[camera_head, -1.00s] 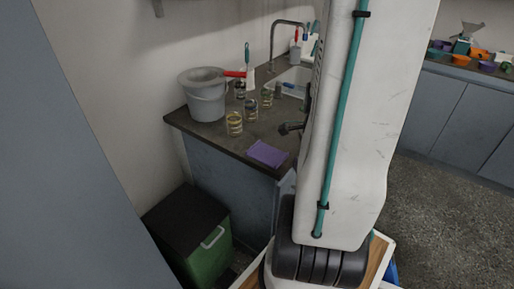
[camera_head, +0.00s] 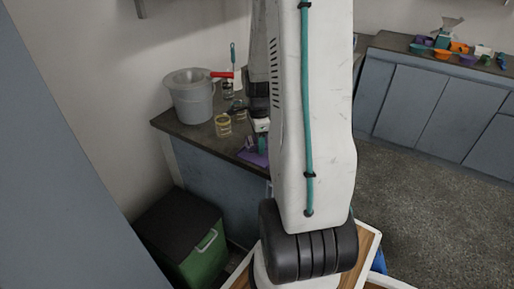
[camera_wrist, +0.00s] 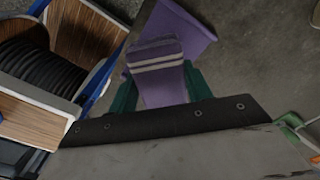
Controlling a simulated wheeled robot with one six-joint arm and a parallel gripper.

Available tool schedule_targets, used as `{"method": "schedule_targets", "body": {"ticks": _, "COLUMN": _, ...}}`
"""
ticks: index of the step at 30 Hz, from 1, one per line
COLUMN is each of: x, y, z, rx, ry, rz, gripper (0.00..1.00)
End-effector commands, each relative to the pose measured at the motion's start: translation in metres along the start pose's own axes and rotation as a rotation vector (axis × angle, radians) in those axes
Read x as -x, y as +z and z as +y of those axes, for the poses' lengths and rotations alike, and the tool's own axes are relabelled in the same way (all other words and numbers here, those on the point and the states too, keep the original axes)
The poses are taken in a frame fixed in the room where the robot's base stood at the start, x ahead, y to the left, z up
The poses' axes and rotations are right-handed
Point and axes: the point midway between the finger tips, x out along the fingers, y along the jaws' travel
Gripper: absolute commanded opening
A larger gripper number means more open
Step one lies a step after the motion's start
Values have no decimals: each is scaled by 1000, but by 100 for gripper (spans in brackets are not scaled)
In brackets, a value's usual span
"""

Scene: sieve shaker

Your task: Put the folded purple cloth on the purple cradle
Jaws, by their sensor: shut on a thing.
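My gripper (camera_wrist: 160,88) is shut on that part.
A green bin with a dark lid (camera_head: 182,225) is on the floor below. Several coloured items, including an orange one (camera_head: 459,47), are on the far counter. Open floor lies between.

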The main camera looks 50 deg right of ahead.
Motion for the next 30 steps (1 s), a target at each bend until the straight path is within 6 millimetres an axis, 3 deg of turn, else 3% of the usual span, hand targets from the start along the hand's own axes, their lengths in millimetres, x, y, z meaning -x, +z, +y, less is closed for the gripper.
{"method": "schedule_targets", "body": {"ticks": 2, "x": -1, "y": 6, "z": -9, "rx": 2, "ry": 0, "rz": 0, "gripper": 28}}
{"method": "schedule_targets", "body": {"ticks": 8, "x": -34, "y": 5, "z": -6, "rx": 0, "ry": 3, "rz": 0, "gripper": 25}}
{"method": "schedule_targets", "body": {"ticks": 11, "x": -37, "y": 5, "z": -6, "rx": 0, "ry": 1, "rz": 0, "gripper": 17}}
{"method": "schedule_targets", "body": {"ticks": 14, "x": -37, "y": 5, "z": -6, "rx": 0, "ry": 2, "rz": 0, "gripper": 17}}
{"method": "schedule_targets", "body": {"ticks": 15, "x": -37, "y": 5, "z": -6, "rx": 0, "ry": 2, "rz": 0, "gripper": 55}}
{"method": "schedule_targets", "body": {"ticks": 17, "x": -37, "y": 4, "z": -6, "rx": 0, "ry": 2, "rz": 0, "gripper": 71}}
{"method": "schedule_targets", "body": {"ticks": 26, "x": -35, "y": 5, "z": -6, "rx": 1, "ry": 0, "rz": 0, "gripper": 71}}
{"method": "schedule_targets", "body": {"ticks": 30, "x": -22, "y": 5, "z": -7, "rx": 1, "ry": -4, "rz": 0, "gripper": 71}}
